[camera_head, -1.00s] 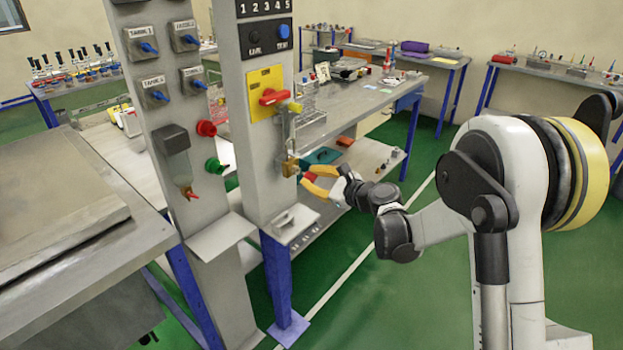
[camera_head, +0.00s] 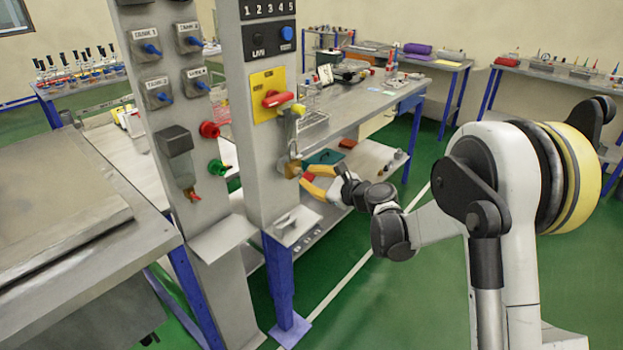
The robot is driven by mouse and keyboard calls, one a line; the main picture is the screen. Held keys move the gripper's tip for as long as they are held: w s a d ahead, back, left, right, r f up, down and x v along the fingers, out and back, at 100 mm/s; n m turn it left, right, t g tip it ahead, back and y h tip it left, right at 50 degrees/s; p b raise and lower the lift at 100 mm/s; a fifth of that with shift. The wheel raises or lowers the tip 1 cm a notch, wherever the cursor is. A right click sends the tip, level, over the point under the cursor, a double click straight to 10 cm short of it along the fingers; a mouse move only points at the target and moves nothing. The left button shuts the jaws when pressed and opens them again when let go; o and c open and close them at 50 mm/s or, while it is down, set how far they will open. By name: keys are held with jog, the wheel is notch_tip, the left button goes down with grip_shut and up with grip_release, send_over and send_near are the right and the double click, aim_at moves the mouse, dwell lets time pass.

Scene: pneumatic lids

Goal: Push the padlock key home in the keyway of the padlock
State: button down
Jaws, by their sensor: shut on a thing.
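A small brass padlock (camera_head: 292,170) hangs on the front of the grey post, below the red-handled switch on its yellow plate. My gripper (camera_head: 306,178), with yellow-orange fingers, reaches in from the right with its tips close against the padlock's right side. The keyway is too small to make out. I cannot tell how deep the key sits.
The red switch handle (camera_head: 277,98) and a yellow-tipped part (camera_head: 298,109) are above the padlock. A small grey shelf (camera_head: 291,226) juts out below it. A second post (camera_head: 160,110) with blue knobs stands left. A workbench (camera_head: 365,100) is behind.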

jog(key=shift+w+a, duration=0.4)
jog(key=shift+a, duration=0.05)
jog(key=c, duration=1.2)
grip_release()
jog(key=shift+c, duration=0.2)
jog(key=shift+s, duration=0.1)
jog(key=v, duration=0.7)
jog(key=v, duration=1.2)
